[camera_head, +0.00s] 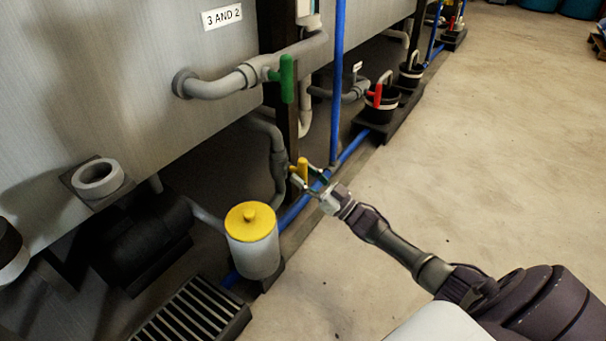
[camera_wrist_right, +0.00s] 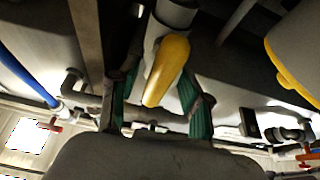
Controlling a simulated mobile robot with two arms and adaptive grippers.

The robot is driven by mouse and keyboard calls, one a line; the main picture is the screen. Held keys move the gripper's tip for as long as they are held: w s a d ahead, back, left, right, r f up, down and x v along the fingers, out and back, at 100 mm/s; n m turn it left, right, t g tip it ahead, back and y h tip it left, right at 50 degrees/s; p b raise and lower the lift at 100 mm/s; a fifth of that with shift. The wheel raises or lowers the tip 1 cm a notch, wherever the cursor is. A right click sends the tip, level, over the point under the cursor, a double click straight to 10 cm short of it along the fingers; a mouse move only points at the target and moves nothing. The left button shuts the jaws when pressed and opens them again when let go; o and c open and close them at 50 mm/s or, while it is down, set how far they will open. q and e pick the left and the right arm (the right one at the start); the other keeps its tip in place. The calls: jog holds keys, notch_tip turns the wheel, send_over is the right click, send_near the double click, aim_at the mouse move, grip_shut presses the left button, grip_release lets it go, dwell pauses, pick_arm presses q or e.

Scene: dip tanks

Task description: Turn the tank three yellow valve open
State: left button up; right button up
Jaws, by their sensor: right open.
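The yellow valve handle (camera_head: 302,168) sits upright on a grey pipe beside the dark post, low in the middle of the head view. It also shows large in the right wrist view (camera_wrist_right: 167,70), on a grey pipe end. My right gripper (camera_head: 309,177) reaches in from the lower right. Its two green-padded fingers are spread, one on each side of the handle in the wrist view (camera_wrist_right: 157,103). I cannot tell whether either finger touches it. My left gripper is not in view.
A white canister with a yellow lid (camera_head: 252,240) stands left of the valve. A green valve handle (camera_head: 287,78) is above, on the tank (camera_head: 130,90) labelled "3 AND 2". A blue pipe (camera_head: 338,80) runs close behind. A red valve (camera_head: 377,95) is farther back. The floor (camera_head: 480,150) at right is clear.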

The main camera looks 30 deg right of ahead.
jog(key=v, duration=1.1)
jog(key=shift+s+f, duration=0.1)
jog(key=shift+f, duration=0.05)
